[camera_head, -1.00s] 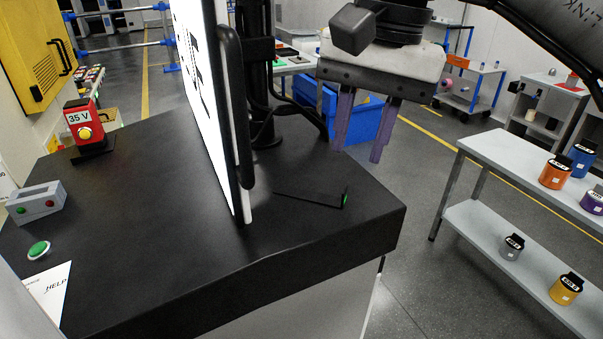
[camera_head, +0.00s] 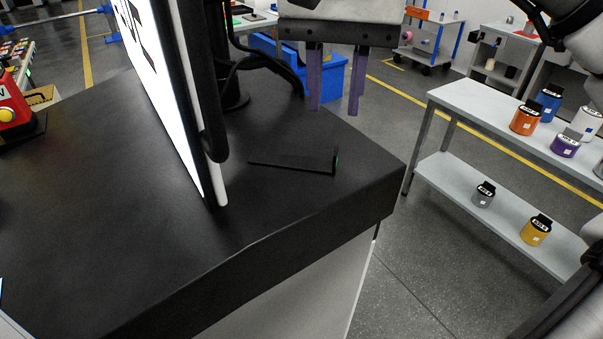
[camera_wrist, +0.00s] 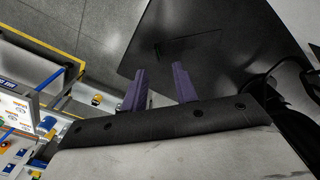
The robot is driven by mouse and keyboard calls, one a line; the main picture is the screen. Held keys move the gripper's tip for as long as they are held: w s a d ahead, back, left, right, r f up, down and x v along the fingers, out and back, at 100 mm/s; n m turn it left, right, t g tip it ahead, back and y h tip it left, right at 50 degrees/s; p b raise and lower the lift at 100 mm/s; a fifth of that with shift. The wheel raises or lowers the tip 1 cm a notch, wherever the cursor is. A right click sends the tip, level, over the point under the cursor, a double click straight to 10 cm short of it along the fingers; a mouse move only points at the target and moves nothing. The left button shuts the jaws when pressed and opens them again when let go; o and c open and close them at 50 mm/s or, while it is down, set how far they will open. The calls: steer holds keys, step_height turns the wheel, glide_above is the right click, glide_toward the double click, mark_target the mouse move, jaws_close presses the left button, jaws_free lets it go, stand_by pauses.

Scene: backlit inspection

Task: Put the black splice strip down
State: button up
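The black splice strip (camera_head: 290,165) lies on the black tabletop (camera_head: 110,210), near its right corner and right of the lit panel. One end has a short upright piece with a green mark. It also shows faintly in the wrist view (camera_wrist: 185,40), dark on dark. My gripper (camera_head: 334,111) hangs above and beyond the strip in the head view, apart from it. Its two purple fingers are spread with nothing between them. In the wrist view the fingertips (camera_wrist: 160,69) point toward the table, with the strip beyond them.
The bright panel (camera_head: 160,80) in a black frame stands on the table left of the strip, with black cables (camera_head: 265,60) behind it. A white shelf unit (camera_head: 470,105) with several labelled canisters stands at right. A blue bin (camera_head: 338,82) is behind the table.

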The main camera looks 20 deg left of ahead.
mark_target(336, 148)
step_height(336, 148, down, 3)
steer(key=shift+r, duration=0.15)
steer(key=f+p, duration=0.1)
steer(key=f, duration=0.3)
steer(key=shift+d+p, duration=0.4)
steer(key=shift+a+f, duration=0.1)
steer(key=shift+f, duration=0.5)
jaws_close()
